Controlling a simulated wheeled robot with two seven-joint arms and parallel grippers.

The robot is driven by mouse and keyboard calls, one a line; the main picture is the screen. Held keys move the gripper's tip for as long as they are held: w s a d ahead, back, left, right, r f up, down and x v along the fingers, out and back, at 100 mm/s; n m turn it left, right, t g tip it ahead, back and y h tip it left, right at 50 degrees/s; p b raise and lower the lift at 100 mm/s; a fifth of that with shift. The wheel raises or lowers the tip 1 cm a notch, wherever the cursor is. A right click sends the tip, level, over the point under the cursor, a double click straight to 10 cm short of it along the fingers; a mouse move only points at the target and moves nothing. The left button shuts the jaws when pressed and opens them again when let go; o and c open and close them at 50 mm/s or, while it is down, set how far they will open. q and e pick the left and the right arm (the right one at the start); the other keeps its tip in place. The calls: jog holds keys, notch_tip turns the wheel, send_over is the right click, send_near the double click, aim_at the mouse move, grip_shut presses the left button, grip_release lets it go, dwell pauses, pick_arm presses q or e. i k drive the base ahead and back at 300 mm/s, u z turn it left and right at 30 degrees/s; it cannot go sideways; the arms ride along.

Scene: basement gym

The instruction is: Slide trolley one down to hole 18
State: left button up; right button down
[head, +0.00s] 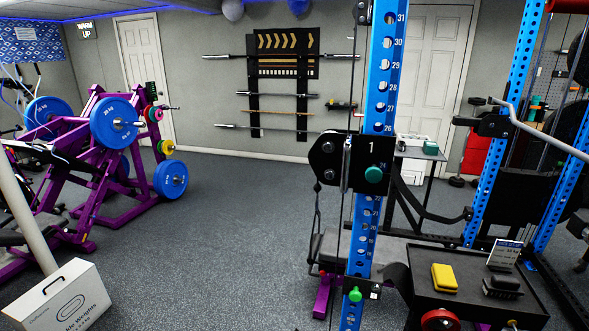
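Trolley one (338,160) is a black carriage with a plate marked "1" and a dark green knob (374,174). It sits around the blue upright (385,70) in the middle of the head view. Hole numbers 31 down to 26 show above it. Smaller numbers show below it, too small to read surely, so I cannot pick out hole 18. A lower black block with a bright green knob (355,294) is on the same upright. Neither of my grippers is in view.
A black tray (450,303) with a yellow block (444,278) stands right of the upright's lower part. A barbell (540,130) rests by the right blue upright (490,150). A purple plate machine (100,190) and white box (62,300) are left. The grey floor between is open.

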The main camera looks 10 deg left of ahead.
aim_at(337, 157)
jog(key=u, duration=0.05)
jog(key=k, duration=1.35)
jog(key=z, duration=0.45)
jog(key=i, duration=0.8)
jog(key=z, duration=0.55)
jog(key=i, duration=0.75)
jog(key=u, duration=0.15)
